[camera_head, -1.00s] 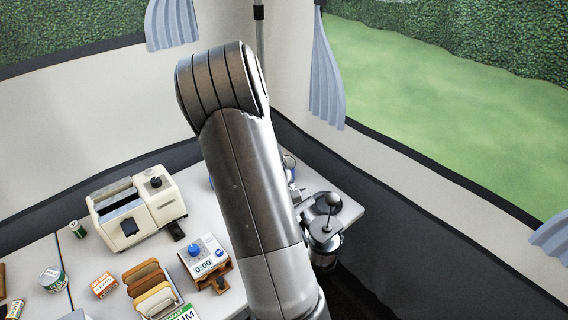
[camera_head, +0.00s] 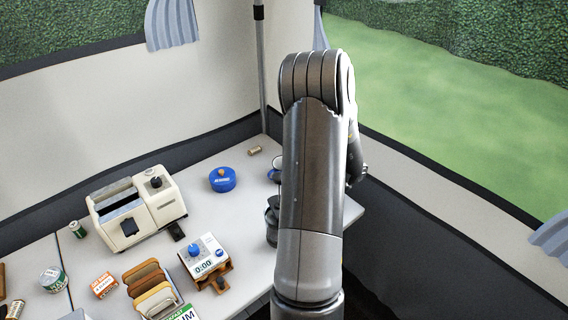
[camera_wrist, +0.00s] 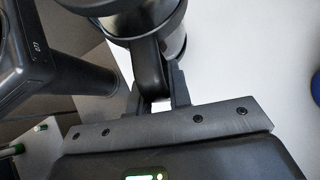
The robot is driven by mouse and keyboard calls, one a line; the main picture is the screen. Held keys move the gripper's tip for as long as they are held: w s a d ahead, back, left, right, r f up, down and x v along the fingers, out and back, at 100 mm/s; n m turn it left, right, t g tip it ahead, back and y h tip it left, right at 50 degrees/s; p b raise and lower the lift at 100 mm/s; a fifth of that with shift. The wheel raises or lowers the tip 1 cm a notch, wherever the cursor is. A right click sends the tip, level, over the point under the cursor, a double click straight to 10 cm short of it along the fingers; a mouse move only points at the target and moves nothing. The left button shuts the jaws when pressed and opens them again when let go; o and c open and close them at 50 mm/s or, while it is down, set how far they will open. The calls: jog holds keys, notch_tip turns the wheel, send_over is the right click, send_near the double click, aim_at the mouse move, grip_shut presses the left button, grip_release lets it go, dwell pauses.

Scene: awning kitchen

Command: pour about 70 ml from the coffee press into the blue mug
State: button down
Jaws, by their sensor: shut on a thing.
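My gripper (camera_wrist: 158,98) is shut on the black handle (camera_wrist: 150,68) of the coffee press. The press body (camera_wrist: 140,22) shows only in part at the top of the wrist view, dark with a shiny metal side. In the head view my arm hides most of the press and gripper; a dark part (camera_head: 271,222) shows left of the arm, and I cannot tell which piece it is. What looks like the blue mug (camera_head: 276,170) stands near the table's far right, partly hidden by my arm. I cannot see liquid or clearly judge the press's tilt.
A cream toaster (camera_head: 137,208), a scale or timer box (camera_head: 204,257) and a bread rack (camera_head: 150,287) fill the left.

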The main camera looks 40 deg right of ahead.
jog(key=w+d+r+m+t+h, duration=0.1)
jog(key=d+m+t+h, duration=0.5)
jog(key=d+m, duration=0.7)
jog(key=shift+w+d+r+h, duration=0.4)
jog(key=shift+w+d+h, duration=0.2)
jog(key=shift+d+h, duration=0.25)
jog(key=shift+w, duration=0.1)
jog(key=w+r+g+h+p, duration=0.1)
jog(key=w+r+g+p, duration=0.1)
jog(key=w+r+g, duration=0.5)
jog(key=shift+a+g, duration=0.3)
jog(key=shift+g, duration=2.8)
jog(key=shift+w+r+g+h+p, duration=0.2)
jog(key=shift+r+g+h+p, duration=0.1)
jog(key=shift+r+p, duration=0.2)
